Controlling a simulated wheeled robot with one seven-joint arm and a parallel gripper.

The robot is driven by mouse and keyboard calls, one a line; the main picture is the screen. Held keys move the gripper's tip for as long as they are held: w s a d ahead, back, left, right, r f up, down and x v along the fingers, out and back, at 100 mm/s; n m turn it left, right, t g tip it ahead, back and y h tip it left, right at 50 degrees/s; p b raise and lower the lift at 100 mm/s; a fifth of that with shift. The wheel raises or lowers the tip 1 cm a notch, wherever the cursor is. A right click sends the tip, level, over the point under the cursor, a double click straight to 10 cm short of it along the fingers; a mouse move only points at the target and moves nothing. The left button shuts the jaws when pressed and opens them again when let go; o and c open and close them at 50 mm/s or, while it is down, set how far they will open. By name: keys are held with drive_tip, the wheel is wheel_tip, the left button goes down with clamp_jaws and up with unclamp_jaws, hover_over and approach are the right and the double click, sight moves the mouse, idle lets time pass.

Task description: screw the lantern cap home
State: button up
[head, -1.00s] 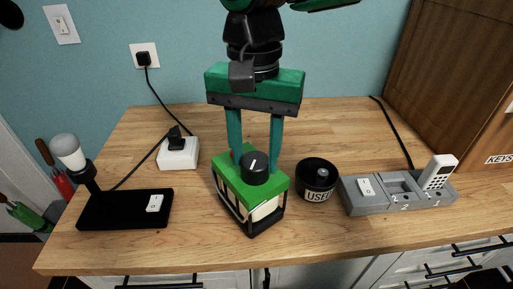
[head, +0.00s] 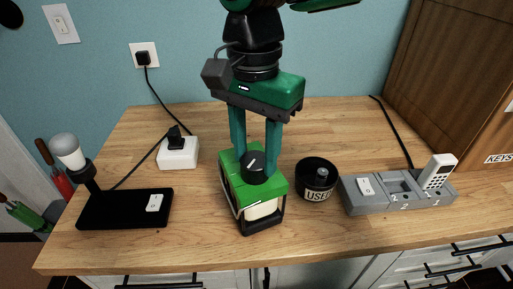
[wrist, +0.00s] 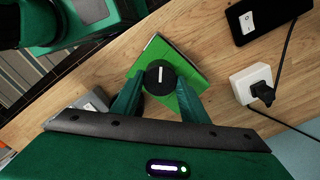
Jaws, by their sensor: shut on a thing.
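The lantern (head: 255,212) stands upright on the wooden counter, with a green top, pale sides and a dark frame. The round black lantern cap (head: 251,168) with a white line sits at the middle of its top. My gripper (head: 255,161) reaches down from above, with its two green fingers on either side of the cap and shut on it. The wrist view shows the cap (wrist: 159,77) between the fingertips, above the green lantern top (wrist: 163,50). The thread under the cap is hidden.
A black tin marked "USED" (head: 316,194) stands close on the lantern's right. A grey tray (head: 400,204) with a white handset (head: 440,170) is further right. A black lamp base (head: 110,212) and a white socket block (head: 178,158) are on the left. Counter behind is clear.

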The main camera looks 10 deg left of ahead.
drive_tip(key=shift+f, duration=0.1)
drive_tip(key=shift+m, duration=1.5)
clamp_jaws()
drive_tip(key=shift+m, duration=1.5)
drive_tip(key=shift+m, duration=1.4)
drive_tip(key=shift+m, duration=1.5)
